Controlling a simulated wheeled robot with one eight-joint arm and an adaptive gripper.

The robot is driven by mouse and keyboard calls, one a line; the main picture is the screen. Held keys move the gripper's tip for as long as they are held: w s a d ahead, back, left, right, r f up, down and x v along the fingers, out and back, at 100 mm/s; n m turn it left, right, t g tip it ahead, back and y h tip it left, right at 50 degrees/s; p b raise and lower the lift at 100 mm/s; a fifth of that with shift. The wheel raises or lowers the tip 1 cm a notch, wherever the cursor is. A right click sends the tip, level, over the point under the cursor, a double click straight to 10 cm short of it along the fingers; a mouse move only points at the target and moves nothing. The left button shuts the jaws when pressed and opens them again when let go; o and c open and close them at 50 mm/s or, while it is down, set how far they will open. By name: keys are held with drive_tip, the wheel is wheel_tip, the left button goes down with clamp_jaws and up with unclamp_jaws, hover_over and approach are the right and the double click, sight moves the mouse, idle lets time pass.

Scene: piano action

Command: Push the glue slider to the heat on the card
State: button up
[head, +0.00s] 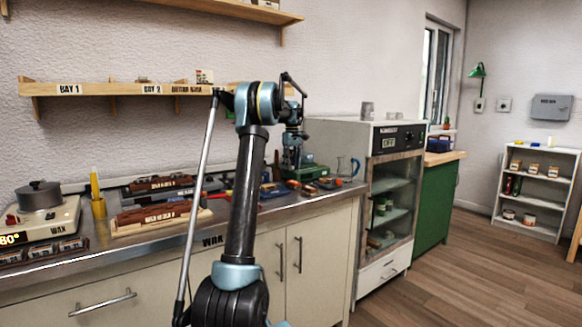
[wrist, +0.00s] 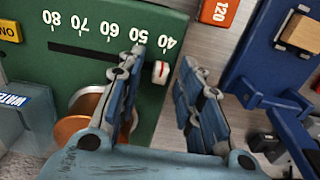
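The glue slider (wrist: 161,72) is a small white knob with a red mark, at the right end of a dark slot (wrist: 80,52) on a green panel (wrist: 185,8). The panel's scale from 40 to 80 appears upside down, and the knob lines up with 40. My gripper (wrist: 162,78) is open, one finger on each side of the knob; I cannot tell whether either touches it. In the head view my gripper (head: 293,133) is above the green unit (head: 305,171) on the bench. I cannot make out a card stating the glue heat.
An orange tag marked 120 (wrist: 219,12) lies beside the panel. A blue holder (wrist: 262,60) with a wooden block is at right. A copper-coloured round pot (wrist: 80,128) and a WATER label (wrist: 12,100) are at left. Tools and wooden parts crowd the bench.

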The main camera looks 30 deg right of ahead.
drive_tip(key=shift+c, duration=0.5)
clamp_jaws()
drive_tip(key=shift+w+d, duration=0.15)
drive_tip(key=shift+d, duration=1.35)
drive_tip(key=shift+o, duration=0.5)
unclamp_jaws()
drive_tip(key=shift+r, duration=0.1)
wheel_tip(320, 180, up, 12)
